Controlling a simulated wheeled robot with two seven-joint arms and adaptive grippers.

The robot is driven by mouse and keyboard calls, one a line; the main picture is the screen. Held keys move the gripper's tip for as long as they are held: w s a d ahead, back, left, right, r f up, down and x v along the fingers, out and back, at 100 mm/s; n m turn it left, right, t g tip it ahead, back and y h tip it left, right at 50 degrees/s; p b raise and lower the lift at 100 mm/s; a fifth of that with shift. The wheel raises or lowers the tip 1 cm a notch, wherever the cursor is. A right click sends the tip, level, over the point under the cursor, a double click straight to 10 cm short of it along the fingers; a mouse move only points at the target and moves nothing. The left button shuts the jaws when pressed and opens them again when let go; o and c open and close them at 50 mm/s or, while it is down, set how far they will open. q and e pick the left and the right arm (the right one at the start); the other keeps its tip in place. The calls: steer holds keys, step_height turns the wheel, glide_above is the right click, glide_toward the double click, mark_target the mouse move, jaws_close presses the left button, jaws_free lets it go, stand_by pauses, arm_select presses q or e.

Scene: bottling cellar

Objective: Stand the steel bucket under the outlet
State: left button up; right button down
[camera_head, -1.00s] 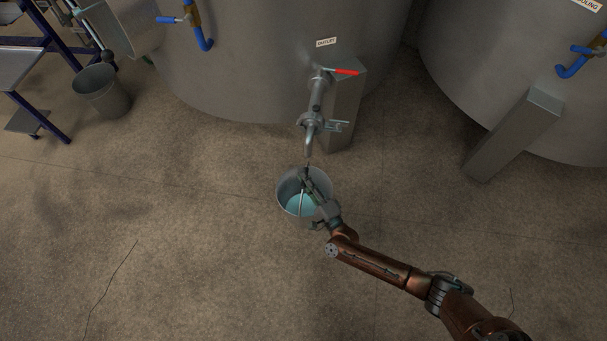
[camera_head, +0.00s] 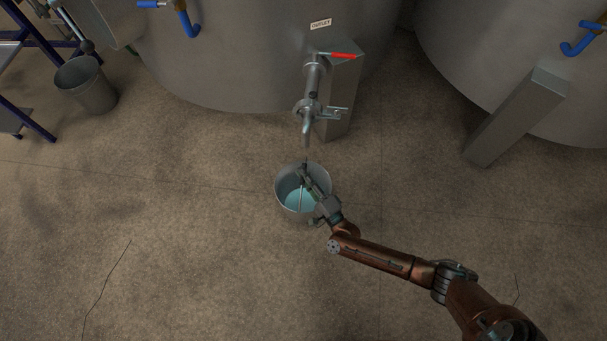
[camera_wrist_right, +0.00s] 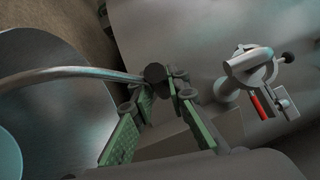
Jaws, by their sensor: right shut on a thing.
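The steel bucket (camera_head: 283,205) has bluish liquid or a blue inside and appears just in front of and below the outlet spout (camera_head: 307,131) in the head view. I cannot tell whether its base touches the floor. My right gripper (camera_head: 303,172) reaches over the bucket and is shut on its handle. In the right wrist view the gripper (camera_wrist_right: 158,92) holds the dark grip of the handle (camera_wrist_right: 75,72) between green-padded fingers, with the bucket (camera_wrist_right: 55,105) at left. The outlet valve (camera_wrist_right: 250,68) shows at right with a red lever. My left gripper is not in view.
A large steel tank (camera_head: 240,50) with an OUTLET label stands behind, with a grey post (camera_head: 340,95) beside the valve. Another tank and slanted post (camera_head: 515,118) stand at right. A grey bin (camera_head: 88,88) and blue-framed rack are at left. Floor in front is clear.

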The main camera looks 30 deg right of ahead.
steer(key=shift+f, duration=0.3)
steer(key=c, duration=1.8)
jaws_free()
steer(key=shift+f, duration=0.25)
steer(key=s+d+f, duration=0.1)
steer(key=s, duration=1)
steer(key=shift+s+d+f, duration=0.2)
steer(key=shift+s+d, duration=0.15)
steer(key=shift+s, duration=0.05)
